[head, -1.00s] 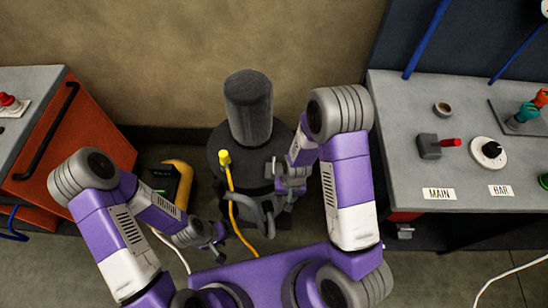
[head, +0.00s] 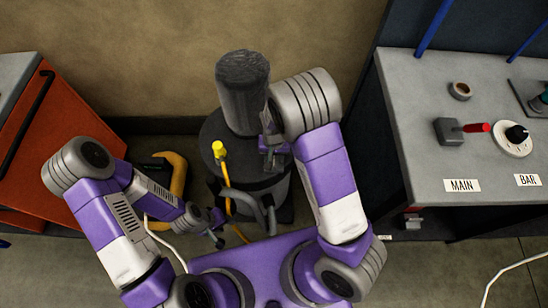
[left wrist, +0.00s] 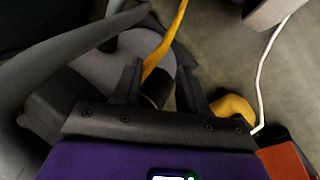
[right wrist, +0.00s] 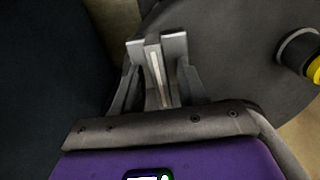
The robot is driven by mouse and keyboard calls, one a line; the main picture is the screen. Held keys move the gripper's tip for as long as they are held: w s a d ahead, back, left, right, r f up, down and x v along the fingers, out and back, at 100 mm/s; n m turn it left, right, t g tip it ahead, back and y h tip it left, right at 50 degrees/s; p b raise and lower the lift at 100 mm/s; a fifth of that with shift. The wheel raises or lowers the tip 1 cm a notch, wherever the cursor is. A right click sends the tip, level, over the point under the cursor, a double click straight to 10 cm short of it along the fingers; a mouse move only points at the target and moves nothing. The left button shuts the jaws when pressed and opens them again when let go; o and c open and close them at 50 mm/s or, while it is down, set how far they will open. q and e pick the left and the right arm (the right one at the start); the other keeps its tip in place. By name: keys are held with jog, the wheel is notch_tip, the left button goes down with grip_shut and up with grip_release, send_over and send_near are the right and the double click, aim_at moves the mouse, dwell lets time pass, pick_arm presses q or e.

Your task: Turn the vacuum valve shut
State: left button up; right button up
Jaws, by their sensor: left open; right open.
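A grey block with a red handle (head: 476,128) sits on the grey bench top at the right, behind the MAIN label. The handle points right; I cannot tell for sure that this is the vacuum valve. My right gripper (head: 272,147) is open beside the dark grey cylinder in the middle, well left of that bench. In the right wrist view a narrow pale strip (right wrist: 156,75) stands between its fingers (right wrist: 154,45); I cannot tell what it is. My left gripper (head: 219,228) is open, low and left of the cylinder; its fingers (left wrist: 158,75) appear empty.
An orange cabinet (head: 50,150) stands left.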

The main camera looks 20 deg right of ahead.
jog(key=shift+f, duration=0.1)
grip_shut()
dwell(0.4)
jog(key=m+p, duration=0.3)
jog(key=shift+m, duration=0.3)
jog(key=m+p, duration=0.3)
jog(key=m, duration=0.2)
jog(key=shift+m, duration=0.3)
jog(key=m+p, duration=0.3)
jog(key=m, duration=0.1)
jog(key=shift+m+p, duration=1.3)
jog(key=shift+m, duration=1.1)
